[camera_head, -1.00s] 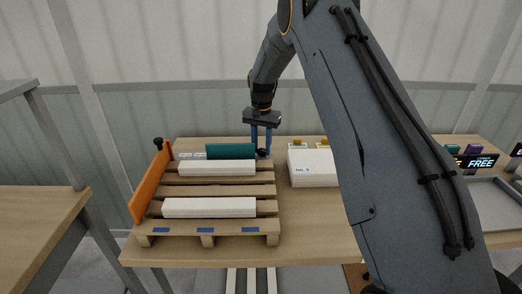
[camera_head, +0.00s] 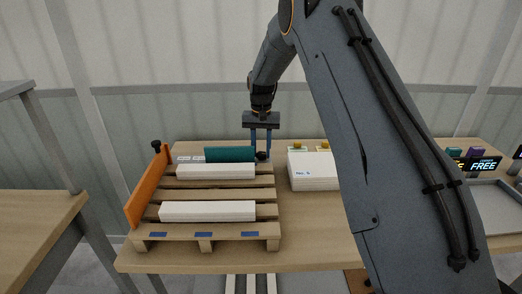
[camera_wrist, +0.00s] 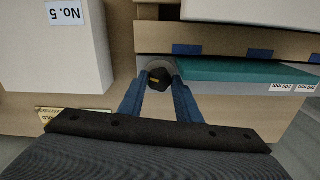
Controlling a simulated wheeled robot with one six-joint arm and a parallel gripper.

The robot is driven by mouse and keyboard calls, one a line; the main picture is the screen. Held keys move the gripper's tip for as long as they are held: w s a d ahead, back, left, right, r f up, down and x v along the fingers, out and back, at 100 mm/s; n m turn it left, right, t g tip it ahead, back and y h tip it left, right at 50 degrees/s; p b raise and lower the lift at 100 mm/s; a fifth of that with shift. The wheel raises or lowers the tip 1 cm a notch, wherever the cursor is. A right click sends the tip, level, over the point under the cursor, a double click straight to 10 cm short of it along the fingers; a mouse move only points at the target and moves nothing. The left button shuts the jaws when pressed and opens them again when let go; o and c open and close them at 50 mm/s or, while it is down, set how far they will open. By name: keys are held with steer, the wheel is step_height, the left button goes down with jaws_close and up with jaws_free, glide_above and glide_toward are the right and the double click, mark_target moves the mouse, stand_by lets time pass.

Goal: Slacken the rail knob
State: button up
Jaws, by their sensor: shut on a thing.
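The black rail knob (camera_wrist: 158,80) sits at the end of a teal rail (camera_wrist: 230,75), between my fingertips in the wrist view. The head view also shows this knob (camera_head: 261,156) at the teal rail's right end (camera_head: 230,154). My gripper (camera_head: 261,152) points down with its two blue fingers closed on the knob's sides. In the wrist view my gripper (camera_wrist: 160,88) hides part of the knob's near side. A second black knob (camera_head: 156,146) tops an orange rail (camera_head: 148,190) on the left, away from my gripper.
A wooden pallet (camera_head: 205,236) with white bars (camera_head: 208,211) stands in front of the teal rail. A white box labelled No. 5 (camera_wrist: 50,50) stands close beside my gripper; it also shows in the head view (camera_head: 313,170). Grey trays lie far right.

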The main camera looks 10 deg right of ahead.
mark_target(261, 153)
steer(key=o, duration=1.1)
steer(key=shift+c, duration=0.2)
steer(key=shift+r+b, duration=1.35)
steer(key=shift+r, duration=2.6)
